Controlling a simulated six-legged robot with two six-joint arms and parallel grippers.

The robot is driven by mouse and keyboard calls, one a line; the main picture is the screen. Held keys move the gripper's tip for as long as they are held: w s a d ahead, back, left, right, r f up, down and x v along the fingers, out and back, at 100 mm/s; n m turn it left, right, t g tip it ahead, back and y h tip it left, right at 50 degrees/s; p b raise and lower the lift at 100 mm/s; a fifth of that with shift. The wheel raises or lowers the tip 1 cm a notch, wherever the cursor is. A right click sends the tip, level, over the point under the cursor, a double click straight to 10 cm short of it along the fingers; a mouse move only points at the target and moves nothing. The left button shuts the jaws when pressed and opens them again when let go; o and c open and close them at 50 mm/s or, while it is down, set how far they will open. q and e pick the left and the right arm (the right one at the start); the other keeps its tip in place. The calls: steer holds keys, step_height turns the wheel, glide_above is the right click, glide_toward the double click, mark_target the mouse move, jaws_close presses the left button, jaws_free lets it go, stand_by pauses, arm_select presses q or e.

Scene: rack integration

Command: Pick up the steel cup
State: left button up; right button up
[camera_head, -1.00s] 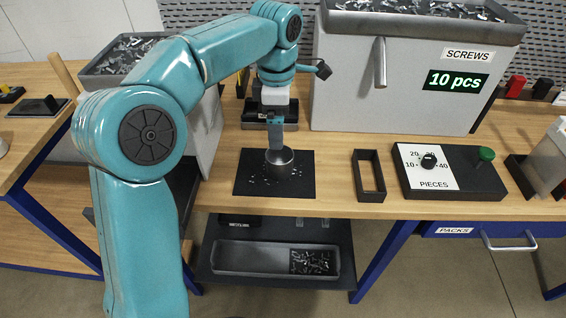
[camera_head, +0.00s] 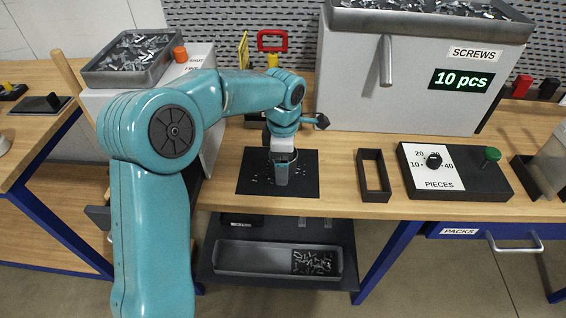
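The steel cup (camera_head: 282,156) stands on a black mat (camera_head: 305,180) on the bench. It is mostly hidden behind my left gripper (camera_head: 281,178). My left arm comes in from the left and its gripper points down at the cup, overlapping it in the picture. I cannot tell whether the fingers are apart or touch the cup. Small screws lie scattered on the mat around the cup. My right gripper does not show.
The grey screw dispenser (camera_head: 345,95) with its spout stands behind the mat. An empty black frame (camera_head: 373,175) and a dial box (camera_head: 455,172) lie to the right. A screw tray (camera_head: 130,60) tops a box at left. A lower shelf holds a divided bin (camera_head: 265,258).

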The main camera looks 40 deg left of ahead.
arm_select(q)
steer(key=c, duration=1.1)
steer(key=shift+o, duration=0.2)
steer(key=shift+w, duration=0.1)
